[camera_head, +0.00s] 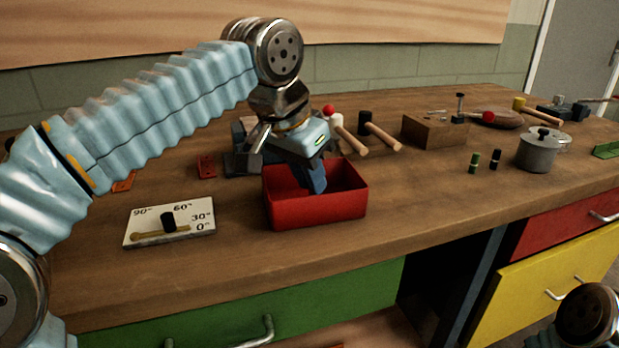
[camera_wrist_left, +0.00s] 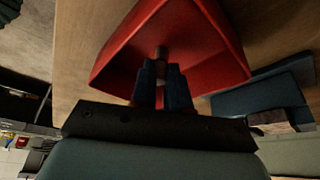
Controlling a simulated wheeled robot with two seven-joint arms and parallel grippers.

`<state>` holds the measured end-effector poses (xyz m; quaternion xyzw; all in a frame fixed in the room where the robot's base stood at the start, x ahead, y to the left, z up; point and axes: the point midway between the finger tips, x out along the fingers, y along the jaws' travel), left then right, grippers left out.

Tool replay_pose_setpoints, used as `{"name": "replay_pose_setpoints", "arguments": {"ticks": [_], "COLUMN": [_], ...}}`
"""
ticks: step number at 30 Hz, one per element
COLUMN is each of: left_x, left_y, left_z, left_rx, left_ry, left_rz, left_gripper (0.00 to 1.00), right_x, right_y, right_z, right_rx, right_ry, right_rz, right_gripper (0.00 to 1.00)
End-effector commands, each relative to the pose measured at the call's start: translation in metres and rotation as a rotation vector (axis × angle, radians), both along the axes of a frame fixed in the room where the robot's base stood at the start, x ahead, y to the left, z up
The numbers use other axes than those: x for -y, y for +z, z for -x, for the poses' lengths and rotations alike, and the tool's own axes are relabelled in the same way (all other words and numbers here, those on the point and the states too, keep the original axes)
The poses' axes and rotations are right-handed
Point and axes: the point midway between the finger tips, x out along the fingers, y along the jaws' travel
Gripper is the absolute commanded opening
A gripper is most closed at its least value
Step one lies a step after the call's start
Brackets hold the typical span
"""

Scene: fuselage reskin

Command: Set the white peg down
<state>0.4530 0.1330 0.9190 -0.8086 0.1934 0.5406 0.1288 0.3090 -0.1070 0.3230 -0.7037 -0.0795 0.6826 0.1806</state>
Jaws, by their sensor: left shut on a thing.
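My left gripper (camera_head: 316,188) reaches down into the open red box (camera_head: 318,213) on the wooden bench. In the left wrist view the dark blue fingers (camera_wrist_left: 161,85) are shut on a small cylinder, which I take to be the white peg (camera_wrist_left: 160,53). It looks greyish in the shade, and its end sticks out past the fingertips. The red box (camera_wrist_left: 215,55) lies around and beyond the fingers there. In the head view the peg is hidden by the gripper and the box wall. Whether the peg touches the box floor I cannot tell. My right gripper is out of view.
A white angle plate (camera_head: 190,228) with a black knob lies left of the box. Mallets (camera_head: 378,137), a wooden block (camera_head: 434,131), two small dark cylinders (camera_head: 474,163) and a grey pot (camera_head: 538,153) stand to the right. The bench front right of the box is clear.

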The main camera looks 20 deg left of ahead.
Motion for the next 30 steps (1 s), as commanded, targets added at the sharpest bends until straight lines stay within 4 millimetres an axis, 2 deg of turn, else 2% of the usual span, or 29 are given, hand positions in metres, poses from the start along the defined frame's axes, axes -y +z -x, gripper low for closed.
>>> {"name": "replay_pose_setpoints", "arguments": {"ticks": [7, 8, 12, 23, 26, 30], "left_x": [0.000, 0.000, 0.000, -0.001, -0.003, -0.008], "left_y": [-0.002, -0.001, -0.001, 0.005, 0.020, 0.050], "left_z": [0.000, 0.000, 0.000, 0.001, 0.006, 0.016], "left_rx": [0.000, 0.000, 0.000, 0.002, 0.003, 0.005], "left_ry": [0.000, 0.000, 0.000, -0.001, -0.001, -0.001], "left_rz": [0.000, 0.000, 0.000, 0.001, 0.001, 0.002], "left_gripper": [0.00, 0.19, 0.40, 0.41, 0.41, 0.41], "right_x": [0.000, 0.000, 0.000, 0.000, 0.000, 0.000], "right_y": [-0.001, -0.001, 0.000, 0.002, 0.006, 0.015], "right_z": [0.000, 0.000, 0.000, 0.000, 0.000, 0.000], "right_rx": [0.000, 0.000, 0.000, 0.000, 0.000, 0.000], "right_ry": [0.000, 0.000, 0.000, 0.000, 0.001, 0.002], "right_rz": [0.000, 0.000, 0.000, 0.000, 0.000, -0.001], "right_gripper": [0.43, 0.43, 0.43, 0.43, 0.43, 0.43]}}
